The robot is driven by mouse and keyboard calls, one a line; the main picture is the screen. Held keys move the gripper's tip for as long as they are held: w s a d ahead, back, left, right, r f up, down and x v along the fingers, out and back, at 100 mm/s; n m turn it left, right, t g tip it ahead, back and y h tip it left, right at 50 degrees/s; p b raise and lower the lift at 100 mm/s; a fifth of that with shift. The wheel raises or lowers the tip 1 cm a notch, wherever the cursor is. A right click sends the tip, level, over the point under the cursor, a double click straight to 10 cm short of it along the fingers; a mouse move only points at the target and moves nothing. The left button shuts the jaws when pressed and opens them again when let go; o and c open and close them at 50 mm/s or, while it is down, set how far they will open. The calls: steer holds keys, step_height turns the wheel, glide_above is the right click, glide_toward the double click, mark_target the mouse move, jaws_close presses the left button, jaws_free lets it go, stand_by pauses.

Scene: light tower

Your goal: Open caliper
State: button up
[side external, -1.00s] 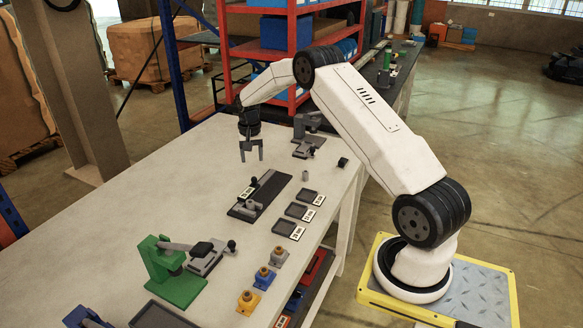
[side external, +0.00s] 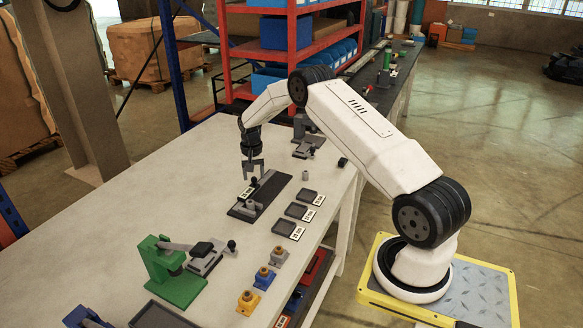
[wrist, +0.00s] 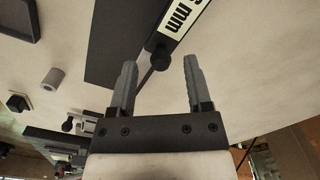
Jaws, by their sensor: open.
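The caliper (side external: 270,190) is a long dark plate on the table with a grey block near its front end, a black knob (side external: 254,182) and a white label beside it. In the wrist view the dark plate (wrist: 112,50) lies ahead, with the label (wrist: 182,18) reading "6 mm", partly cut off. My gripper (side external: 253,174) is open and points down just above the knob end of the caliper. In the wrist view the knob (wrist: 160,61) appears between the open fingertips (wrist: 159,62). I cannot tell whether the fingers touch it.
Several dark trays with labels (side external: 297,210) lie right of the caliper, with a small grey cylinder (side external: 305,176) behind them. A grey fixture (side external: 308,145) stands behind my gripper. A green press (side external: 170,272) stands at the front. The table's left side (side external: 150,190) is clear.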

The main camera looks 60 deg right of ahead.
steer(key=shift+f, duration=0.5)
jaws_close()
stand_by(1.2)
